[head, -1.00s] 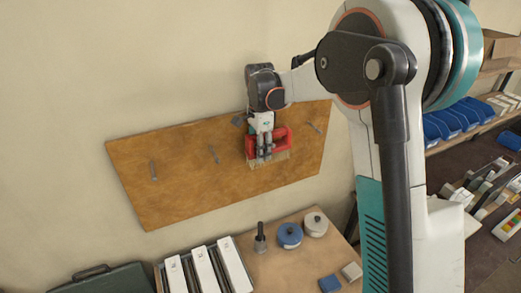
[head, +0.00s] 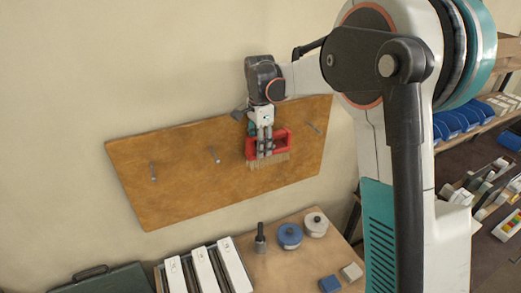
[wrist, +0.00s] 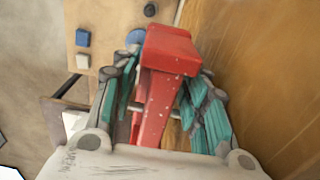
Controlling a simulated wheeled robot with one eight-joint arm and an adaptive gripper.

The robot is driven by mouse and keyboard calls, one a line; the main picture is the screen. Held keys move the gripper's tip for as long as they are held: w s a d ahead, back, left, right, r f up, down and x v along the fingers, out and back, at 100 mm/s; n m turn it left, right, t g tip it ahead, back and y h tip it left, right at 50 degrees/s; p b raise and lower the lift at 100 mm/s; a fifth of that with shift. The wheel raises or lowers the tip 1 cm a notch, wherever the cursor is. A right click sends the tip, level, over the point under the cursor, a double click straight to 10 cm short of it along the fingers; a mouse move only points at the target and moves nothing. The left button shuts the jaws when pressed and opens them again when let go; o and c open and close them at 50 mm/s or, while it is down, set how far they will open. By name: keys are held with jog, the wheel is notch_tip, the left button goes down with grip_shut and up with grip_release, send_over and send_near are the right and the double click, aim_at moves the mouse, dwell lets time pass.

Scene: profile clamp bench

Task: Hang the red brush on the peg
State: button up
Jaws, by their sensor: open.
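The red brush (head: 281,144) is against the wooden pegboard (head: 185,190) toward its right side, upright with its pale bristles down. In the wrist view the red brush (wrist: 168,52) lies between my two teal-padded fingers. My gripper (head: 265,154) is open, its fingers around the brush and in front of it in the head view. Pegs show on the board at the left (head: 153,170), in the middle (head: 214,155) and at the right (head: 315,128). Any peg behind the brush is hidden, so I cannot tell directly how it hangs.
Below the board a table (head: 285,270) holds a dark tool (head: 260,238), a blue round container (head: 290,236), a white one (head: 315,224) and small blocks. A rack of white strips (head: 205,268) and a dark green case (head: 105,280) stand at the left. Shelves with blue bins (head: 460,118) are at the right.

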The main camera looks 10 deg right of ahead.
notch_tip(320, 180, up, 10)
jog(key=shift+f, duration=0.15)
notch_tip(320, 180, up, 5)
jog(key=p, duration=0.5)
jog(key=s+d+f+n+t+b, duration=0.1)
jog(key=s+f+n+b, duration=0.4)
jog(key=s+f+b, duration=0.5)
jog(key=s+d+f+n+t+b, duration=0.1)
jog(key=s+f+n+t+b, duration=0.2)
jog(key=s+f+b, duration=0.8)
jog(key=s+d+f+n+t+b, duration=0.1)
jog(key=s+f+n+t+b, duration=0.2)
jog(key=s+f+n+b, duration=0.4)
jog(key=shift+s+f+n+b, duration=0.15)
jog(key=shift+s+f+b, duration=0.5)
jog(key=shift+f+b, duration=1.05)
jog(key=shift+s+f+n+b, duration=0.1)
jog(key=shift+s+f+b, duration=0.7)
jog(key=shift+f, duration=1.55)
jog(key=shift+s+f+n+b, duration=0.15)
jog(key=shift+s+f+b, duration=0.35)
jog(key=shift+f+b, duration=1.3)
jog(key=shift+f+p, duration=0.25)
jog(key=shift+p, duration=0.05)
